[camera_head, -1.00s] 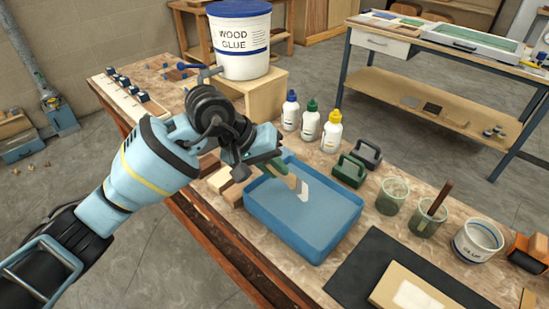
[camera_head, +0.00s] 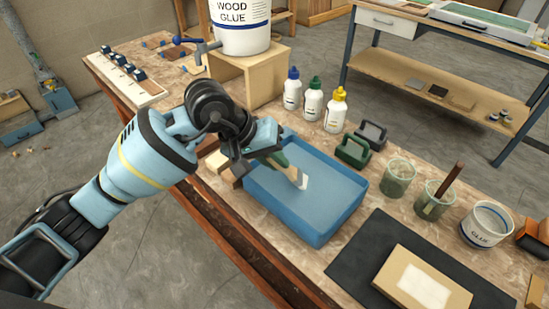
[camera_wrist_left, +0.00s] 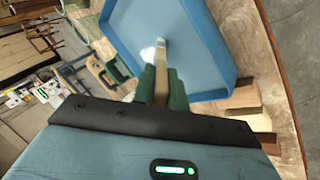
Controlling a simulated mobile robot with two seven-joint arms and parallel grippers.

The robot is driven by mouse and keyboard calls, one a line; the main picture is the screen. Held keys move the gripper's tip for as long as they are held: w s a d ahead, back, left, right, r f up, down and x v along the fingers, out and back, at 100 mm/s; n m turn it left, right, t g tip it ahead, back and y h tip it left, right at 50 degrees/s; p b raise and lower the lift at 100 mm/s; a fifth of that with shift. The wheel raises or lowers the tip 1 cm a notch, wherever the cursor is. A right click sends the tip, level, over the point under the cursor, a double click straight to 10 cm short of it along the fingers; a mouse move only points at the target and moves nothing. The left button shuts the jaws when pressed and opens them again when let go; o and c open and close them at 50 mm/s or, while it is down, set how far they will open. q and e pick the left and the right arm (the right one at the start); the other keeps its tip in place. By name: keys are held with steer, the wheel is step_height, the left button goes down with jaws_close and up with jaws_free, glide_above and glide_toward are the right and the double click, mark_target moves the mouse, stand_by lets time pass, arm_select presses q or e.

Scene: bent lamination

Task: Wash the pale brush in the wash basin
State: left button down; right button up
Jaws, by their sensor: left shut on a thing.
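The blue wash basin (camera_head: 318,232) stands on the workbench, with a flat pale blue surface inside that looks like water. My left gripper (camera_head: 279,163) reaches over its far left rim and is shut on the pale brush (camera_head: 299,178). The brush points down into the basin, its light bristles at or near the surface; I cannot tell how deep. In the left wrist view the brush (camera_wrist_left: 161,74) sticks out between the green fingers of my left gripper (camera_wrist_left: 161,90). The fingers hide part of the handle. My right gripper is not in view.
Two clamp-like blocks, one green (camera_head: 354,151) and one grey (camera_head: 371,135), stand behind the basin. Two glass jars (camera_head: 397,177), one with a brown-handled brush (camera_head: 449,181), and a glue tub (camera_head: 486,226) stand right. Bottles (camera_head: 313,102) stand behind. A dark mat (camera_head: 355,263) holds a board.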

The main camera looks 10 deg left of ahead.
arm_select(q)
steer(key=shift+s+d, duration=0.45)
steer(key=shift+d, duration=0.15)
steer(key=shift+s+d, duration=0.4)
steer(key=shift+d, duration=0.2)
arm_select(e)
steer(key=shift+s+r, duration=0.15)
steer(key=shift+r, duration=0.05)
